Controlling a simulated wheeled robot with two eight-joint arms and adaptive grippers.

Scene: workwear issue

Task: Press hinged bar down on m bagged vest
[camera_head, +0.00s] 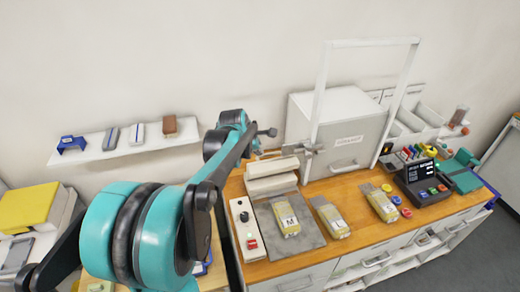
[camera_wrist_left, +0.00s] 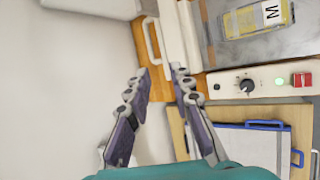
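The m bagged vest (camera_head: 287,218), a yellow and grey packet with an M label, lies flat on the grey plate (camera_head: 310,238) of a white sealer; it also shows in the left wrist view (camera_wrist_left: 256,18). The white hinged bar (camera_head: 270,166) is at the back of the plate, above a white base (camera_head: 272,185). I cannot tell how far it is raised. My left gripper (camera_head: 264,143) is just behind and left of the bar. My right gripper is out of view.
A control strip (camera_head: 245,226) with knob and red switch lies left of the plate. Two more packets (camera_head: 330,215) (camera_head: 381,203) lie to the right. A white cabinet (camera_head: 338,125) with a tall white frame (camera_head: 318,95) stands behind. A clipboard (camera_wrist_left: 245,140) shows below the strip.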

